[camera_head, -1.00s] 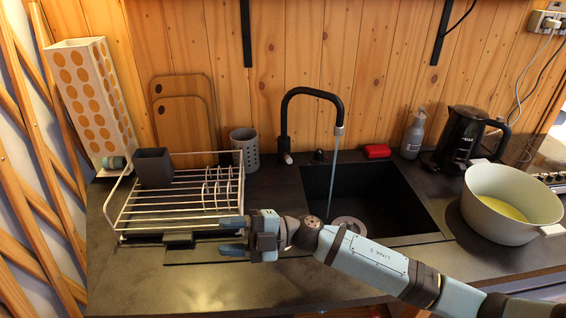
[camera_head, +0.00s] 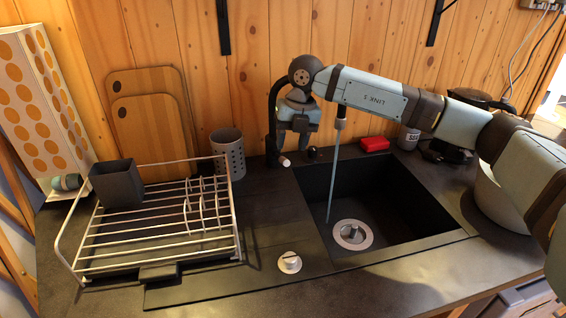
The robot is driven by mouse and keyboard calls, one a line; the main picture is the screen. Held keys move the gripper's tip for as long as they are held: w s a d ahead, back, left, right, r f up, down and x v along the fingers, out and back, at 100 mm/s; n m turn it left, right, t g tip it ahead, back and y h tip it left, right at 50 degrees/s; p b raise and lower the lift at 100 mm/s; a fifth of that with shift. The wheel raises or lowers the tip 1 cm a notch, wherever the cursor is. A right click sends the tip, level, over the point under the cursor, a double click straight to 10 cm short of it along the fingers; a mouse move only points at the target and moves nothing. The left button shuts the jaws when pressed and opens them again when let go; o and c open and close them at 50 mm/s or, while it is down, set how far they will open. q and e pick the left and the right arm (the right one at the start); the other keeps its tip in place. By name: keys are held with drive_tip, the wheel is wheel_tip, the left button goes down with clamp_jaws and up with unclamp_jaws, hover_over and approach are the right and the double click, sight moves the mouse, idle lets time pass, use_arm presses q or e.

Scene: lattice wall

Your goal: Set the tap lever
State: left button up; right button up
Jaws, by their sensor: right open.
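The black tap (camera_head: 272,115) stands behind the sink, its upper part largely hidden by my right arm. Its lever, with a pale tip (camera_head: 284,161), sticks out low on the tap body toward the camera. A bluish stream of water (camera_head: 332,185) runs from the spout into the dark sink (camera_head: 385,205). My right gripper (camera_head: 292,146) is open, fingers pointing down, in front of the tap column and just above the lever tip in the picture. I cannot tell whether it touches the tap. My left gripper is not in view.
A wire dish rack (camera_head: 165,222) with a dark cup (camera_head: 117,184) stands at the left. A grey utensil holder (camera_head: 228,152) is left of the tap. A white knob (camera_head: 289,262) sits on the front counter. A red item (camera_head: 375,144) and kettle (camera_head: 478,98) are at right.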

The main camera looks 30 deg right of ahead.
sight(287, 160)
drive_tip(key=f, duration=0.2)
drive_tip(key=a+f, duration=0.1)
drive_tip(key=f, duration=0.2)
drive_tip(key=shift+f, duration=0.15)
drive_tip(key=shift+w+a+f, duration=0.1)
drive_tip(key=shift+f, duration=0.45)
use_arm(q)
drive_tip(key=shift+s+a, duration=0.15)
